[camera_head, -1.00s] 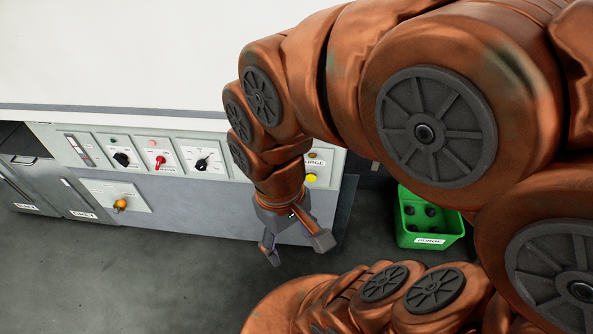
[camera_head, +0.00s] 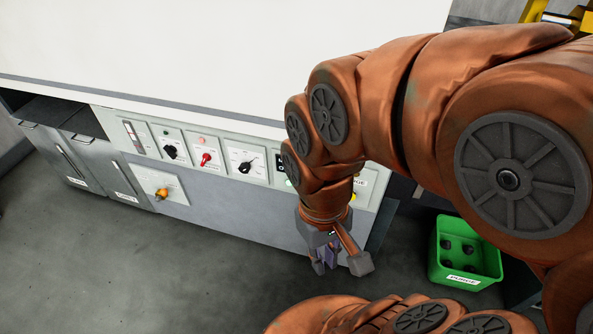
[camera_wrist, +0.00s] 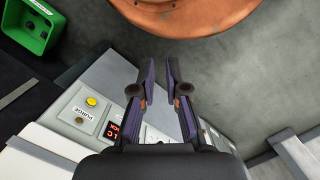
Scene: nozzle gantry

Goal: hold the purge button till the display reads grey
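The purge button is a yellow round button (camera_wrist: 91,101) beside a PURGE label in the wrist view. In the head view only a sliver of it (camera_head: 352,197) shows beside my arm. The display (camera_wrist: 115,130) is a small dark window with red characters, too small to read surely; in the head view my arm mostly hides it. My gripper (camera_wrist: 159,84) is open and empty, its two fingers apart. In the head view my gripper (camera_head: 341,262) hangs in front of and below the panel, apart from the button.
The panel also carries a red knob (camera_head: 206,159), black knobs (camera_head: 245,167) and an orange knob (camera_head: 161,193) lower down. A green bin (camera_head: 437,262) with dark round pieces stands on the floor at right. Open grey floor lies in front of the cabinet.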

